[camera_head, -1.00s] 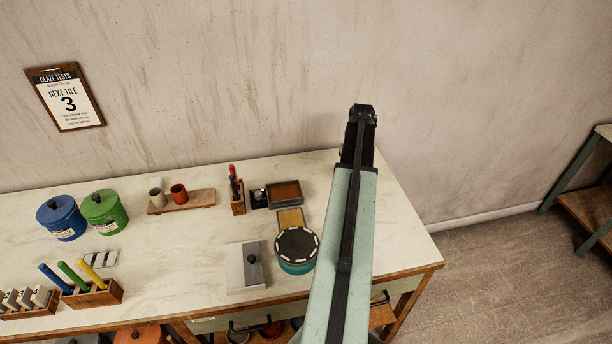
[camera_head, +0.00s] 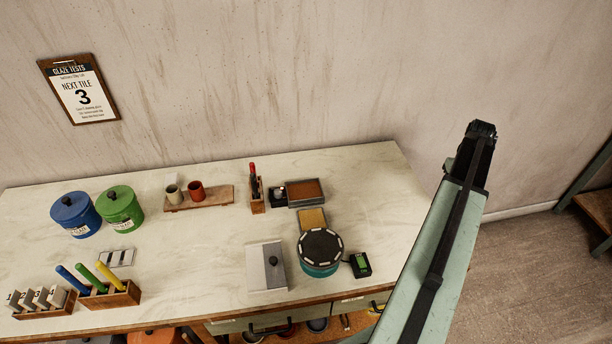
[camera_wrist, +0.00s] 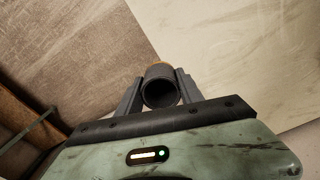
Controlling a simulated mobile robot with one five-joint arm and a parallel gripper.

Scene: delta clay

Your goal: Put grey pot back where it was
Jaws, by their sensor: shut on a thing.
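A dark grey pot (camera_wrist: 160,88) is between the two fingers of my gripper (camera_wrist: 159,92) in the wrist view, its round dark opening towards the camera. The fingers touch its sides, and a thin orange edge shows at its far side. In the head view the end of my arm is at the right, over the floor side beyond the worktop's right end; the fingers and the held pot are hidden there. A beige-grey pot (camera_head: 174,194) and a red-brown pot (camera_head: 196,191) stand on a small wooden board (camera_head: 222,198) at the back of the worktop.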

